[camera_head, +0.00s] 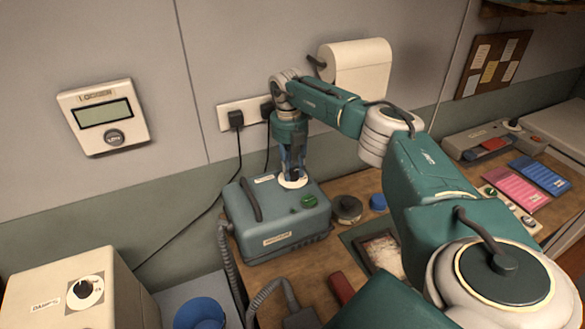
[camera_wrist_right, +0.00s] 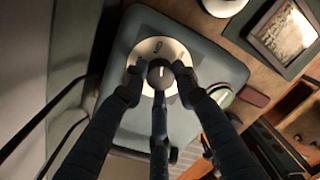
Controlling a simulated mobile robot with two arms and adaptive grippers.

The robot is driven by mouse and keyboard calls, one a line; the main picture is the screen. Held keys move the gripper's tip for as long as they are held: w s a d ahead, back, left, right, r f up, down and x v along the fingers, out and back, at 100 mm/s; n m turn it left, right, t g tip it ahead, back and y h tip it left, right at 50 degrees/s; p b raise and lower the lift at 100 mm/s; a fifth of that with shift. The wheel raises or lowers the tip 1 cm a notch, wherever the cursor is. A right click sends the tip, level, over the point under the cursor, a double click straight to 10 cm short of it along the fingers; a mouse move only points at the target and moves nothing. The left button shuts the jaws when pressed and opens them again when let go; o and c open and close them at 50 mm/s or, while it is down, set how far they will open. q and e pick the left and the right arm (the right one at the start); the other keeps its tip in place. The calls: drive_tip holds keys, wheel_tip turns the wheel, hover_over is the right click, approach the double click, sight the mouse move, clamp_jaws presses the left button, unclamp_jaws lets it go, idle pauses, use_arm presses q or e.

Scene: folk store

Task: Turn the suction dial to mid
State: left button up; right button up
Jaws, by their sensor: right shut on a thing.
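The teal suction box (camera_head: 270,222) stands on the wooden bench by the wall. Its dial plate (camera_head: 292,182) is pale and round, on the box's top. My right gripper (camera_head: 293,172) points down from above and is shut on the dial, mostly hiding it. In the right wrist view, the fingertips (camera_wrist_right: 160,84) sit around the dark dial knob (camera_wrist_right: 160,72). A light pointer line on the knob points roughly towards the top of that picture. The pale plate around it has small markings that I cannot read surely. My left gripper is not in view.
A green button (camera_head: 309,201) is on the box's top, right of the dial. A dark round knob (camera_head: 347,209) and a blue cap (camera_head: 378,202) lie right of the box. A damper box (camera_head: 85,295) stands at front left. A paper roll (camera_head: 358,68) hangs behind my arm.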

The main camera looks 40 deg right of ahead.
sight(291, 172)
drive_tip(key=shift+n, duration=0.6)
drive_tip(key=o, duration=1.1)
drive_tip(key=shift+r, duration=0.1)
drive_tip(key=shift+o, duration=0.2)
drive_tip(key=r, duration=0.7)
drive_tip(key=shift+w+a+r, duration=0.15)
drive_tip(key=shift+a+r, duration=0.05)
drive_tip(key=shift+r, duration=0.05)
drive_tip(key=shift+f, duration=0.1)
